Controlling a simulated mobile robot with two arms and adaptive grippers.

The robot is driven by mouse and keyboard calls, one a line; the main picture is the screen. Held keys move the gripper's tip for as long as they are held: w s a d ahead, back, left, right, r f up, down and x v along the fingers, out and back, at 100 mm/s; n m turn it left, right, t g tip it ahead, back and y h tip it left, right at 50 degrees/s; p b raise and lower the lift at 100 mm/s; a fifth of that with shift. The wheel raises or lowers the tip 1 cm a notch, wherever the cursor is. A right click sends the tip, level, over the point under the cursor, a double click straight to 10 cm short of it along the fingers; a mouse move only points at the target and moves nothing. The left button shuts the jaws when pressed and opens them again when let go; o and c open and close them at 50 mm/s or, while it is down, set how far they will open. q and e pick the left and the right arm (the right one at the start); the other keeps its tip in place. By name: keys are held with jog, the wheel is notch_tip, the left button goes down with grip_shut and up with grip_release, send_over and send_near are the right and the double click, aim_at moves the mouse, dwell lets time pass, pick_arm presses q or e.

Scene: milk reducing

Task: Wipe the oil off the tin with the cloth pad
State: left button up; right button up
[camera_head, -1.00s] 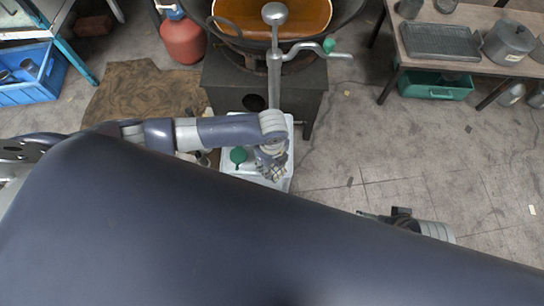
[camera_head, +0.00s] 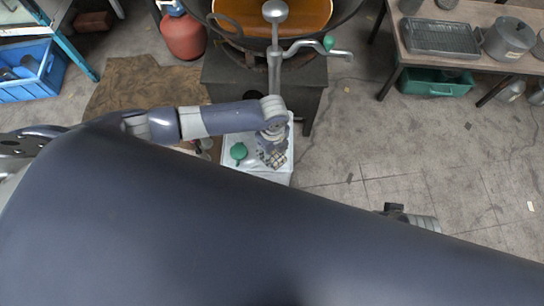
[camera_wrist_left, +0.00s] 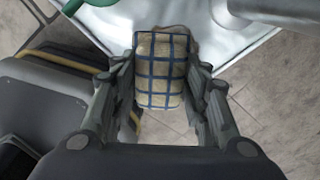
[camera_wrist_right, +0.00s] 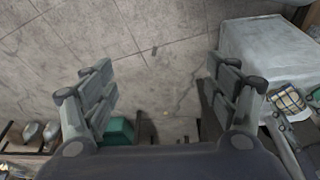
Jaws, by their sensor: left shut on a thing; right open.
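The white tin (camera_head: 245,167) with a green cap (camera_head: 238,151) stands in front of the stove. Its pale surface also shows in the left wrist view (camera_wrist_left: 215,38) and the right wrist view (camera_wrist_right: 262,50). My left gripper (camera_head: 273,148) is shut on the cloth pad (camera_wrist_left: 161,68), a beige pad with blue checked lines. The pad is over the right part of the tin's top in the head view; I cannot tell whether it touches. I cannot make out oil on the tin. My right gripper (camera_wrist_right: 160,72) is open and empty, over the floor right of the tin.
The dark stove (camera_head: 222,85) with a wide pan of orange-brown liquid (camera_head: 245,15) and a crank-handled tool stands behind the tin. A red gas cylinder (camera_head: 183,38) is at left. A table (camera_head: 455,65) with pots is at right. Floor between is clear. My body hides the foreground.

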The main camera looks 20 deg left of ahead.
pick_arm(q)
jog(key=shift+w+a+r, duration=0.1)
jog(key=shift+w+a, duration=0.1)
jog(key=shift+w, duration=0.55)
jog(key=shift+w+a, duration=0.2)
jog(key=shift+w, duration=0.5)
jog(key=shift+w+a+r+b, duration=0.1)
jog(key=shift+w+a+b, duration=0.1)
jog(key=shift+w, duration=0.3)
jog(key=shift+w+a+b, duration=0.1)
jog(key=shift+w+b, duration=0.1)
jog(key=shift+w, duration=0.3)
pick_arm(e)
jog(key=shift+v, duration=1.85)
